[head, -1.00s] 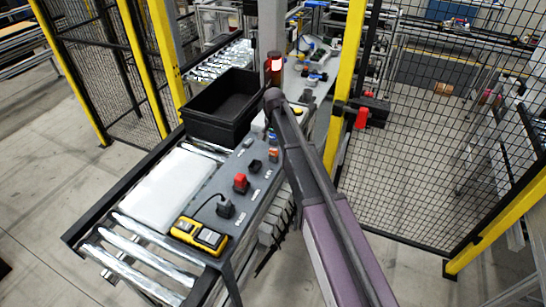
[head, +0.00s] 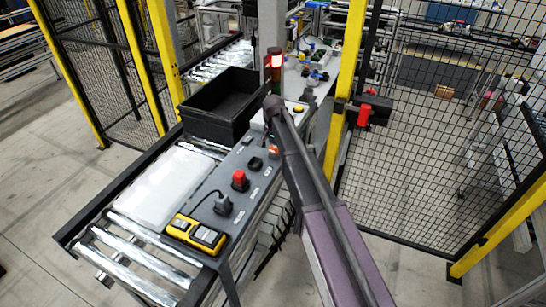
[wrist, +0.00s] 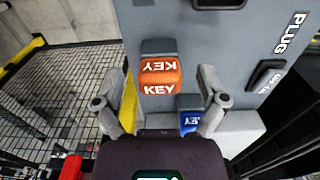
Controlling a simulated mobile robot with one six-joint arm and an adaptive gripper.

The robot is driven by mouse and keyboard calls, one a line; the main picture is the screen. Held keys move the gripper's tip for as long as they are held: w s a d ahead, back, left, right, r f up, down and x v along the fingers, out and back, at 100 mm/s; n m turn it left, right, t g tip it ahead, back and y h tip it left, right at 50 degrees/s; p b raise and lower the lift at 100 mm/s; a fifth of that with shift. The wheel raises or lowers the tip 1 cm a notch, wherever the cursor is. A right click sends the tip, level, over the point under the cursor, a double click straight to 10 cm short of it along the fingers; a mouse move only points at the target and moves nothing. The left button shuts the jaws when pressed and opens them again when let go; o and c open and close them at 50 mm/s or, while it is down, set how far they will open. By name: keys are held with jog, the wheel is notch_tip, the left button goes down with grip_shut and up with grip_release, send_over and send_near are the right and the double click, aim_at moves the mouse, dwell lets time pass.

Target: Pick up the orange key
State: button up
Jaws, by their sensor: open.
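The orange key (wrist: 160,76), a block marked KEY in white, sits in a grey holder on the grey panel (wrist: 207,45). In the wrist view it lies between and slightly beyond the spread fingers of my gripper (wrist: 160,100). My gripper is open and empty. A blue key (wrist: 190,122) is close by, near the right finger and partly hidden. In the head view the orange key (head: 273,151) shows at the panel's right edge, beside my arm. My arm hides the gripper's fingers there.
On the panel are a red block (head: 239,179), a black plug (head: 222,204) and a yellow meter (head: 196,234). A black bin (head: 214,131) and white box (head: 163,184) stand on the rollers. A yellow post (head: 345,80) and mesh fence rise at right.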

jog(key=shift+f, duration=0.3)
dwell(0.5)
jog(key=c, duration=1.2)
